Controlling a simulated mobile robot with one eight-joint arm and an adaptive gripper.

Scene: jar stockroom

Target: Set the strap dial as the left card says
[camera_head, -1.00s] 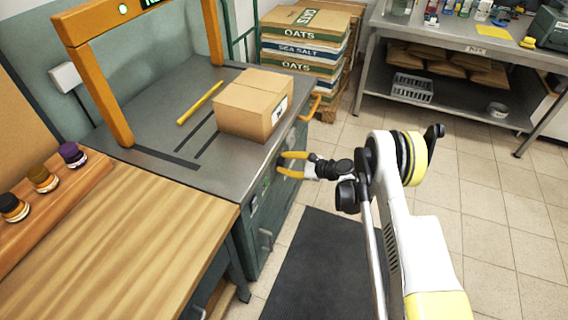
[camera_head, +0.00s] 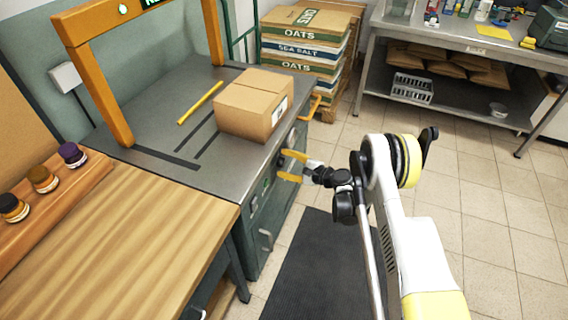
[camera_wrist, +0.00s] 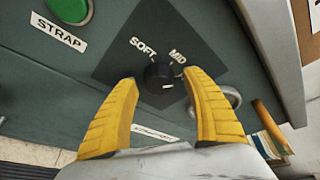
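The strap dial (camera_wrist: 158,78) is a small black knob on a dark square plate on the green machine front in the wrist view. The words SOFT and MID stand above it. A short white mark shows on the knob's lower right; I cannot tell its setting for sure. Another label below is partly hidden by my gripper. My gripper (camera_wrist: 160,76) is open, its two yellow fingers on either side of the knob, apart from each other; I cannot tell whether they touch it. In the head view my gripper (camera_head: 284,166) is at the machine's front. I cannot make out the left card.
A green button (camera_wrist: 70,8) with a STRAP label (camera_wrist: 58,33) is at the upper left in the wrist view. A cardboard box (camera_head: 254,104) and a yellow stick (camera_head: 200,103) lie on the machine top (camera_head: 165,110). The floor to the right is clear.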

